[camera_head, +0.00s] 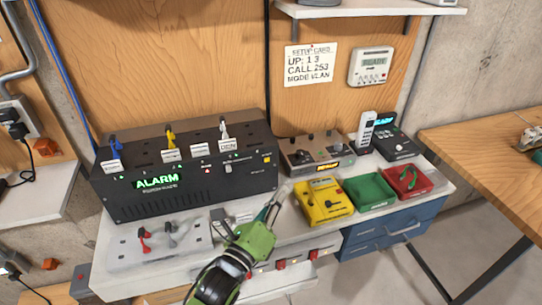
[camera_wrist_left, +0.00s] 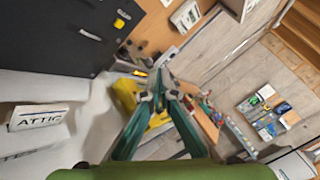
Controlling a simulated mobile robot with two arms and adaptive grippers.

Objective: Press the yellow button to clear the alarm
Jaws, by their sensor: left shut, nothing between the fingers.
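A black panel box (camera_head: 185,205) stands on the white bench top, with a lit green ALARM display (camera_head: 157,182) on its front. A small yellow button (camera_head: 267,159) sits at the upper right of that front. It also shows in the left wrist view (camera_wrist_left: 119,22) on the dark face. My left gripper (camera_head: 281,195) is shut and empty, in front of the box's right end, below and slightly right of the button in the picture and apart from it. Its closed fingers show in the left wrist view (camera_wrist_left: 160,88). My right gripper is not in view.
A yellow box (camera_head: 322,202), a green tray (camera_head: 369,191) and a red tray (camera_head: 403,179) are right of my gripper. A brown device (camera_head: 318,155) stands behind them. A white plate with levers (camera_head: 155,246) lies at the front left.

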